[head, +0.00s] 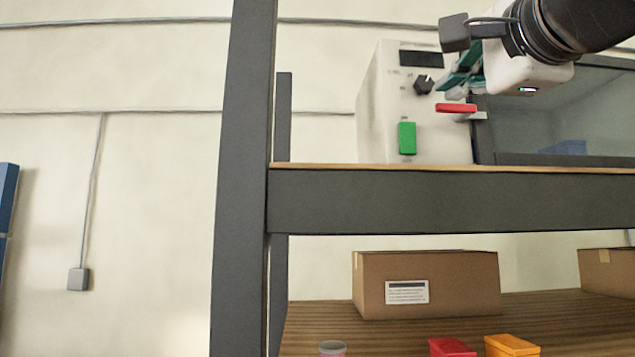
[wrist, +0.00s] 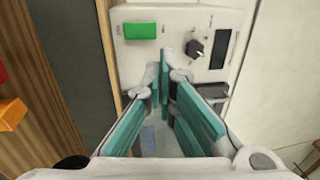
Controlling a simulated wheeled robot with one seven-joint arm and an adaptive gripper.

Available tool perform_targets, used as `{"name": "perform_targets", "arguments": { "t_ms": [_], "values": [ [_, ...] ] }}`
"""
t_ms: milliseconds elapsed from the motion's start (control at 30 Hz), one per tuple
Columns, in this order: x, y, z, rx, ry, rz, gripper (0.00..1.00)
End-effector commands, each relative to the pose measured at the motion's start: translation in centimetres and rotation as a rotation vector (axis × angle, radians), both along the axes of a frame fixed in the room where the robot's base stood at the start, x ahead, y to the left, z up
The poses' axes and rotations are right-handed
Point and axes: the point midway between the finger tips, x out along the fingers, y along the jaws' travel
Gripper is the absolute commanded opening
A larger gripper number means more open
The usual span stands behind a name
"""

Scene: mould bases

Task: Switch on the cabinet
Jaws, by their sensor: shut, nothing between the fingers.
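The cabinet (head: 378,125) stands on the upper shelf. Its pale front panel has a dark display (head: 422,59), a black knob (head: 424,86) and a green switch (head: 407,138). A red piece (head: 456,108) shows right of the panel, below my gripper. My gripper (head: 452,84) is shut and empty, just right of the knob in the head view. In the wrist view, its closed fingertips (wrist: 164,58) lie between the green switch (wrist: 140,31) and the knob (wrist: 194,48). I cannot tell whether they touch the panel.
A dark-framed glass door (head: 560,120) is right of the panel. A dark shelf post (head: 245,180) and beam (head: 450,200) stand in front. A cardboard box (head: 430,275) and red and orange bins (head: 512,345) sit on the lower shelf.

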Motion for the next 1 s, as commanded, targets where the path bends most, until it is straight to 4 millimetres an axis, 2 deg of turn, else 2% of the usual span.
{"name": "perform_targets", "arguments": {
  "t_ms": [167,700,1000],
  "values": [
    [1.4,0.0,0.2,0.000,0.002,0.000,0.00],
    [11.2,-0.1,1.7,-0.001,0.004,0.000,0.00],
    [13.7,0.0,2.1,-0.002,0.003,0.001,0.00]
  ]
}}
